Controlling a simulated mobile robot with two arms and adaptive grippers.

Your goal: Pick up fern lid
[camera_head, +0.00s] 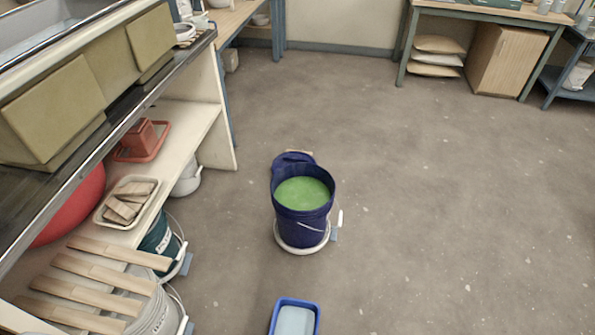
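A dark blue bucket (302,222) stands on the floor near the middle, open at the top, with green glaze (303,193) inside. A dark blue flat, rounded piece (288,161), which looks like a lid, shows just behind the bucket. The bucket's rim hides part of it, and I cannot tell whether it lies flat or leans. No label naming the fern lid can be read. Neither of my grippers is in view.
The bucket stands on a white round dolly (286,246). A blue tub (294,318) is at the bottom edge. A shelf unit (206,118) with a dark green bucket (157,238) and wooden slats (105,272) lines the left. The floor to the right is clear.

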